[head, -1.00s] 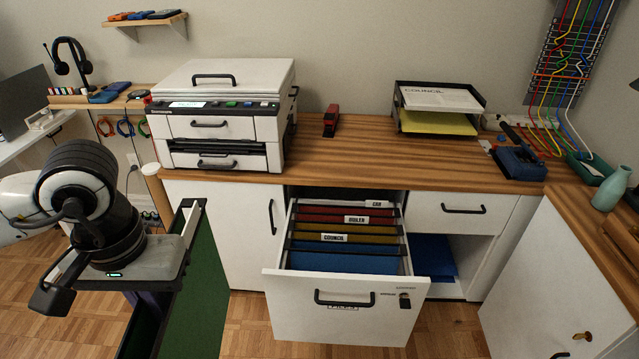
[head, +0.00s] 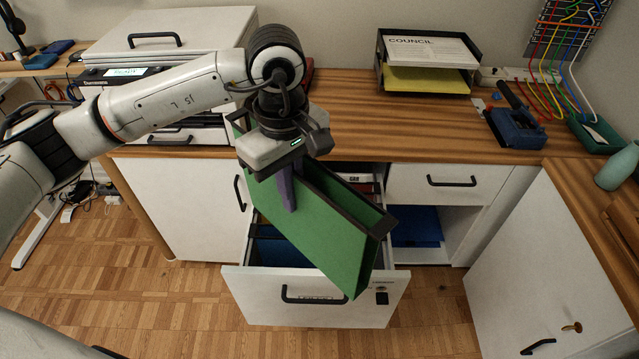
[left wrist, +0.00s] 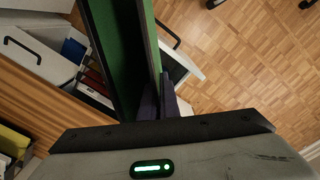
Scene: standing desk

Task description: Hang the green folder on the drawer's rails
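The green folder (head: 318,225) hangs from my left gripper (head: 287,190) above the open file drawer (head: 318,307). It is tilted, slanting down to the right, and it hides most of the drawer's inside. In the left wrist view the folder (left wrist: 114,50) stands out ahead of the gripper (left wrist: 160,98), whose purple fingers are shut on its side. The blue folder (head: 280,250) shows in the drawer to the left of the green one. A red folder and a label show behind it. I cannot see the folder touching the rails. My right gripper is not in view.
The white printer (head: 170,35) stands on the wooden desktop (head: 345,115) behind my left arm. A paper tray (head: 428,62) is at the back right. An open shelf with a blue item (head: 415,228) is right of the drawer. The floor in front is clear.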

